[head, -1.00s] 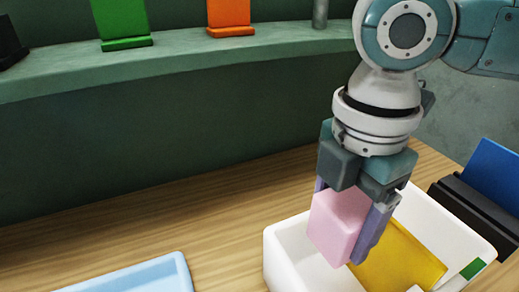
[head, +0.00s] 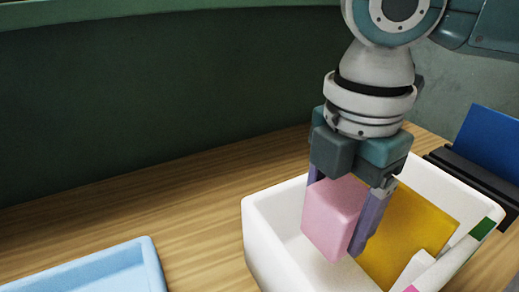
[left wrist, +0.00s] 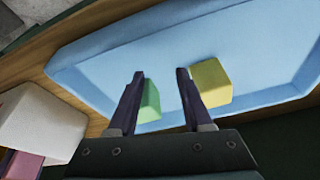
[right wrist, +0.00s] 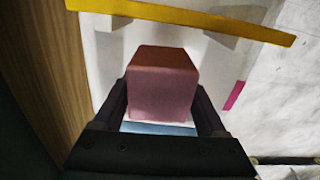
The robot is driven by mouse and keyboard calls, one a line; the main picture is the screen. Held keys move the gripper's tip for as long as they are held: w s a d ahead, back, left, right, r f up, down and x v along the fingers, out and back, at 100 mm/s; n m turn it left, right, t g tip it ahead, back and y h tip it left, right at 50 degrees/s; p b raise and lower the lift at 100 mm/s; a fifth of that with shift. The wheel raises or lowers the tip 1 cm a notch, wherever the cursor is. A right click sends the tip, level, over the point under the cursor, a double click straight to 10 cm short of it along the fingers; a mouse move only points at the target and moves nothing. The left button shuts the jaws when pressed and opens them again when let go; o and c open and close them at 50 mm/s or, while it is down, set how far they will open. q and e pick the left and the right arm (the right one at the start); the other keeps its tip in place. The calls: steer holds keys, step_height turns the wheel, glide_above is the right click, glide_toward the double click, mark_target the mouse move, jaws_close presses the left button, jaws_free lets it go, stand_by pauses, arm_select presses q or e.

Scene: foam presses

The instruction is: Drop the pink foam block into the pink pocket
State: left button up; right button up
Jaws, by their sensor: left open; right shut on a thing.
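The pink foam block (head: 334,218) is held in my right gripper (head: 336,236), upright over the white box (head: 262,222). In the right wrist view the pink block (right wrist: 162,88) sits between the two fingers. The box has a yellow divider (head: 405,235). A pink mark (head: 411,289) shows on its near rim, and also in the right wrist view (right wrist: 234,95). The pocket floor under the block is partly hidden. My left gripper (left wrist: 160,73) is open over the blue tray, with a green block (left wrist: 150,101) between or just below its fingers.
The light blue tray (head: 150,265) lies left of the box and holds a yellow block (left wrist: 211,83) too. A green mark (head: 482,229) is on the box's right rim. A dark stand with a blue panel (head: 490,140) is behind at right. Bare wood lies between tray and box.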

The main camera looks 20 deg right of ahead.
mark_target(342, 193)
steer(key=o, duration=1.3)
steer(key=shift+c, duration=0.2)
step_height(342, 193, up, 10)
steer(key=shift+r+p, duration=0.1)
steer(key=shift+p, duration=0.65)
